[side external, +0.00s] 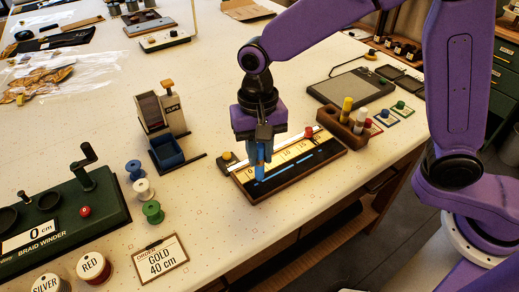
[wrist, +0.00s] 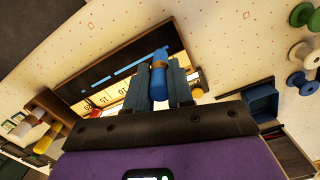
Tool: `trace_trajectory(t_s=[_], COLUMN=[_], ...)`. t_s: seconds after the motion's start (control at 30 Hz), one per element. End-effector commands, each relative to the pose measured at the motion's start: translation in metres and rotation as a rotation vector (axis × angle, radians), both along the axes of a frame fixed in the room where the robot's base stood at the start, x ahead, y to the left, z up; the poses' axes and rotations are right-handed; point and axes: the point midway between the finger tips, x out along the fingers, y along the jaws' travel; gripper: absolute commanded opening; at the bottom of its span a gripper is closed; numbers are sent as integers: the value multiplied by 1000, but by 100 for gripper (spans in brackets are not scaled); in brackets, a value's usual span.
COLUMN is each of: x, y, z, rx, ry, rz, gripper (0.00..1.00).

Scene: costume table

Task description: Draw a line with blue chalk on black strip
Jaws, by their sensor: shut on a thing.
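The black strip (side external: 292,172) runs along the front of a ruler board with a numbered scale (side external: 296,150); it also shows in the wrist view (wrist: 94,69). A blue line (side external: 298,163) lies along much of the strip and also shows in the wrist view (wrist: 115,76). My gripper (side external: 263,150) is over the left part of the board, shut on the blue chalk (side external: 261,173). In the wrist view the chalk (wrist: 160,84) sits between both fingers, its tip at the strip near one end of the line. I cannot tell whether the tip touches.
A red knob (side external: 308,131) and an orange knob (side external: 227,156) sit on the board. A wooden holder (side external: 341,131) with yellow and white chalks stands to its right. Spools (side external: 152,211) and a clip dispenser (side external: 160,120) stand left. The table's front edge is close to the board.

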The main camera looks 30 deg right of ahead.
Motion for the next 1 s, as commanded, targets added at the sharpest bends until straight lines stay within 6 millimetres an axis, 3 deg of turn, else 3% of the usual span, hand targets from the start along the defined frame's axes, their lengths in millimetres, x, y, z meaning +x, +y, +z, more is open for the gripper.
trace_trajectory(t_s=[1.0], x=[0], y=[0], z=[-9], rx=[0], ry=[0], rz=[0], gripper=[0])
